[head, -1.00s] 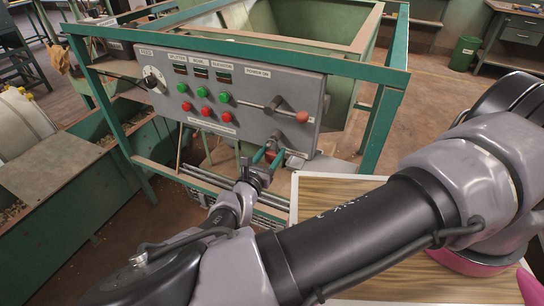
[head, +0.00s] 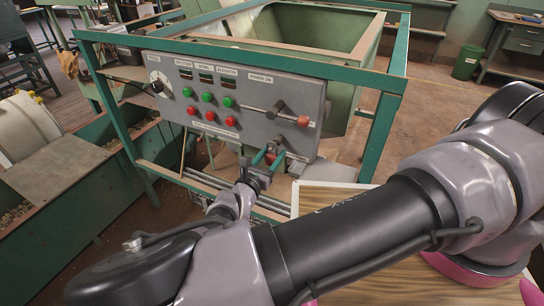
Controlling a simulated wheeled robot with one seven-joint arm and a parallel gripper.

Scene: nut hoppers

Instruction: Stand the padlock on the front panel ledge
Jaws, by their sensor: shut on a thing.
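My gripper (head: 268,159), with green fingers, is in front of the lower right part of the grey control panel (head: 247,138). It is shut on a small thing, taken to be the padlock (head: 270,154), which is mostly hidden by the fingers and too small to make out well. The front panel ledge (head: 222,184) is the rail running below the panel, partly hidden by my gripper and wrist. I cannot tell whether the held thing touches the ledge or the panel.
The panel carries a feed dial (head: 160,84), green and red buttons, and a lever with a red knob (head: 303,121) just above right of my gripper. A green frame (head: 389,107) surrounds the hopper (head: 325,45). A wood-topped table (head: 385,277) lies below my arm.

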